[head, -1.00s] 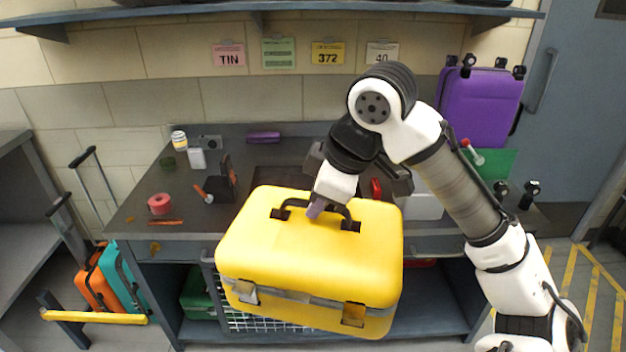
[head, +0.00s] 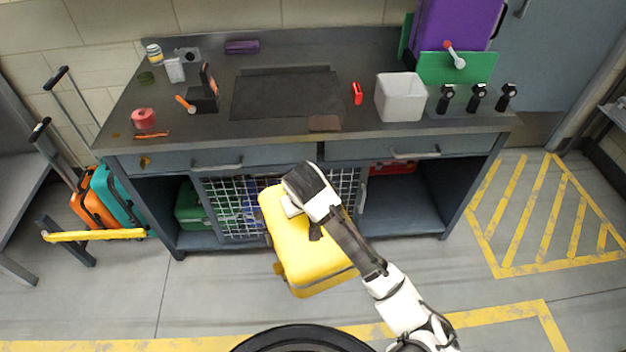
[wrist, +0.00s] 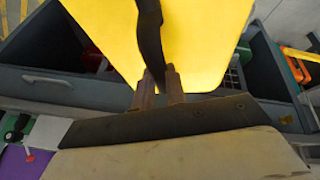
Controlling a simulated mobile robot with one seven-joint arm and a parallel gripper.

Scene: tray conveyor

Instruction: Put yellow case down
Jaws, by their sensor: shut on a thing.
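The yellow case (head: 305,247) hangs from my gripper (head: 312,226) in front of the workbench, below the level of its top. The case is tilted in the head view, and my arm covers part of its right side. In the wrist view my gripper (wrist: 158,88) is shut on the black handle (wrist: 150,40), with the yellow case (wrist: 205,40) beyond it. Whether the case touches the floor cannot be told.
The workbench (head: 290,134) stands behind the case, with a dark mat (head: 287,95) and a white bin (head: 400,97) on top. Orange (head: 90,211) and teal (head: 117,198) suitcases stand at left. Grey floor (head: 200,290) is clear in front; a yellow-hatched area (head: 540,215) lies at right.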

